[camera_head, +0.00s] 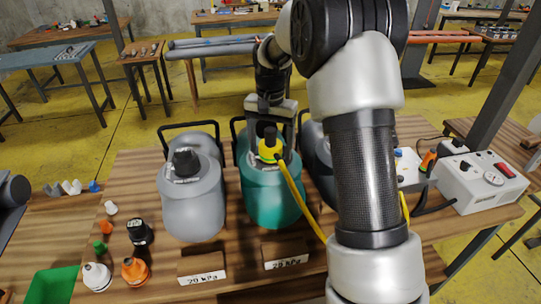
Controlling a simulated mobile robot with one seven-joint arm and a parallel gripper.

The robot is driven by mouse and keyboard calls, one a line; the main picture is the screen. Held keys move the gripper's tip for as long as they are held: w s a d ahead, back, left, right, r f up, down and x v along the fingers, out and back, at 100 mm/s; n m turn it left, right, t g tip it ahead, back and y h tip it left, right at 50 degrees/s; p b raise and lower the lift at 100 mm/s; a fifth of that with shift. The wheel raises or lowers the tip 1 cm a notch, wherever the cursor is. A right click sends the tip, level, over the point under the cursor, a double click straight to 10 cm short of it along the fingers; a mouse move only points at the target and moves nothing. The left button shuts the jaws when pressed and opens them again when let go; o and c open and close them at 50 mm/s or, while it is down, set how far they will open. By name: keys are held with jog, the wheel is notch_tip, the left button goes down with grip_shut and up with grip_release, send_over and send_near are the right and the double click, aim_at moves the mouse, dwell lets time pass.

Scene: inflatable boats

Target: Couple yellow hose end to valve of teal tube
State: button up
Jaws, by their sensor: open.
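The teal tube (270,200) stands upright on the wooden table, between a grey tube on its left and a dark tube partly hidden by my arm. The yellow hose end (269,149) sits at the teal tube's top, over its valve; the valve itself is hidden. I cannot tell whether the two are locked together. The yellow hose (296,193) runs from it down to the right and behind my arm. My gripper (271,142) points down at the hose end, its open fingers on either side of it.
The grey tube (193,195) has a black cap. Pressure cards (286,262) stand in front. Loose caps and fittings (135,270) and a green tray (54,285) lie at the left. A white pump box with a gauge (480,180) stands at the right.

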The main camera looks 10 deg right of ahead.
notch_tip(320, 180, up, 17)
jog(key=shift+r+p, duration=0.2)
jog(key=shift+p, duration=0.25)
dwell(0.7)
